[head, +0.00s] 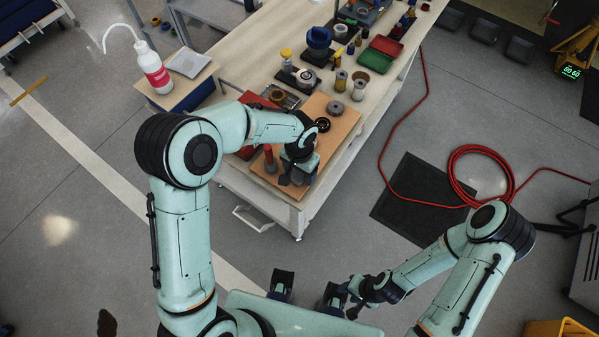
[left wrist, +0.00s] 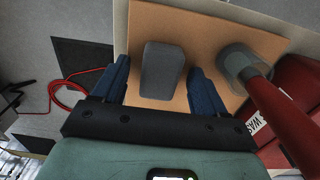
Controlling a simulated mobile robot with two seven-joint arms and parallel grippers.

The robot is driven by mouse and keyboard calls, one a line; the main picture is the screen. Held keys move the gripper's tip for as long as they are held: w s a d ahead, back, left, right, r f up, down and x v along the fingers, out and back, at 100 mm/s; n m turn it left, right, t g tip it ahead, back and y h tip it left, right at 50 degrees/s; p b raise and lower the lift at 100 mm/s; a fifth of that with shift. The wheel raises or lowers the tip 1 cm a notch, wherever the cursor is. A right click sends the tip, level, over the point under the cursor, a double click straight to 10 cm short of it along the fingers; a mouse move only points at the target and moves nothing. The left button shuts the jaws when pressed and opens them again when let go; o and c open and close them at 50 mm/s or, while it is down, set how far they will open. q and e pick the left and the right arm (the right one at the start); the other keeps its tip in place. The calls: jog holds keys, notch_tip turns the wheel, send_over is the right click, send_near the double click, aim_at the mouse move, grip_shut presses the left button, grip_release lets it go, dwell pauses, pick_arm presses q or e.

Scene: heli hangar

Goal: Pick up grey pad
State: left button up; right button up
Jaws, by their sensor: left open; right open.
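The grey pad (left wrist: 163,70) is a rounded grey block on an orange-brown board (left wrist: 205,30) in the left wrist view. My left gripper (left wrist: 158,85) is open, with one blue finger on each side of the pad and visible gaps between. In the head view my left gripper (head: 296,178) is low over the near end of the board (head: 335,118) on the workbench, and it mostly hides the pad. My right gripper (head: 350,298) is open and empty, away from the bench, low in the head view.
A red-handled tool with a grey base (left wrist: 258,80) stands close to the pad, beside a red box (left wrist: 298,120). Metal rings, spools and trays crowd the bench (head: 245,60) beyond. A red hose (head: 395,130) and black mat (head: 415,190) lie on the floor.

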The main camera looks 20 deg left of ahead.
pick_arm(q)
jog(key=c, duration=1.1)
notch_tip(320, 180, up, 20)
jog(key=shift+p, duration=1)
pick_arm(e)
jog(key=shift+w+r, duration=0.25)
jog(key=shift+r, duration=0.35)
jog(key=shift+w+r, duration=0.25)
jog(key=shift+r, duration=0.3)
pick_arm(q)
jog(key=shift+o, duration=0.3)
